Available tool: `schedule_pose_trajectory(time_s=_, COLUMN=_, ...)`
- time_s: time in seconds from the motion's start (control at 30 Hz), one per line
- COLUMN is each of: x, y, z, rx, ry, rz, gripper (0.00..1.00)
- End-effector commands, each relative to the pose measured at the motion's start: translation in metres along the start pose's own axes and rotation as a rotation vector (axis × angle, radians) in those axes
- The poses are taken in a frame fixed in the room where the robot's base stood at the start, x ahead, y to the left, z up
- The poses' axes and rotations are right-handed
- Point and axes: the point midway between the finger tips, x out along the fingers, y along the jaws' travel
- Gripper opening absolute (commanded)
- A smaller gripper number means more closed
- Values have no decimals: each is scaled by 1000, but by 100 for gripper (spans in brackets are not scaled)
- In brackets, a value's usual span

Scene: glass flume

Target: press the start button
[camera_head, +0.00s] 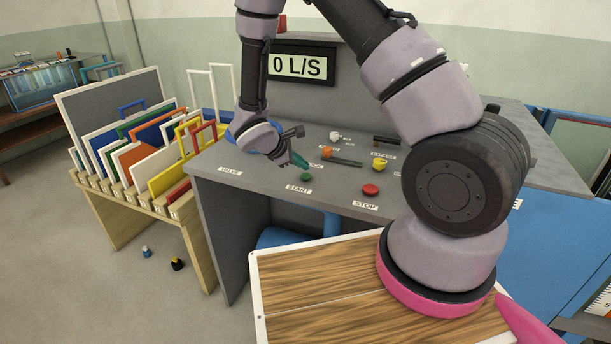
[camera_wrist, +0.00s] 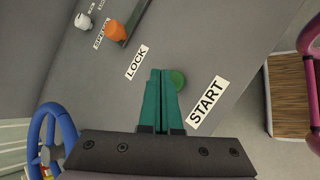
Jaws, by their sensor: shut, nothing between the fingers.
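The green start button (camera_head: 305,177) sits on the grey control desk (camera_head: 240,165), just above the START label (camera_head: 298,189). The button (camera_wrist: 177,79) also shows in the wrist view, close beside the fingertips and partly hidden by them, next to its START label (camera_wrist: 207,102). My gripper (camera_head: 302,162) is shut and empty, with its teal fingers pointing down toward the desk, a little behind the button. The fingers (camera_wrist: 162,75) are pressed together in the wrist view. I cannot tell whether they touch the button or the desk.
A red stop button (camera_head: 370,189) is to the right. An orange knob (camera_head: 327,152) with a dark lever and a yellow knob (camera_head: 379,163) stand behind. A blue valve wheel (camera_wrist: 50,135) is near the gripper. The display (camera_head: 301,65) reads 0 L/S. A rack of coloured frames stands left.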

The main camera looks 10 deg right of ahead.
Motion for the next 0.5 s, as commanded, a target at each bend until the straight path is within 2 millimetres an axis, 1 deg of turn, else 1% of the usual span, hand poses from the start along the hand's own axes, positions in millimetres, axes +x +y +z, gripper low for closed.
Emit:
schedule_pose_trajectory(time_s=0.3, x=-2, y=1, z=1, rx=0, ry=0, rz=0, gripper=0)
schedule_pose_trajectory(time_s=0.5, x=-14, y=11, z=10, rx=2, ry=1, rz=1, gripper=0)
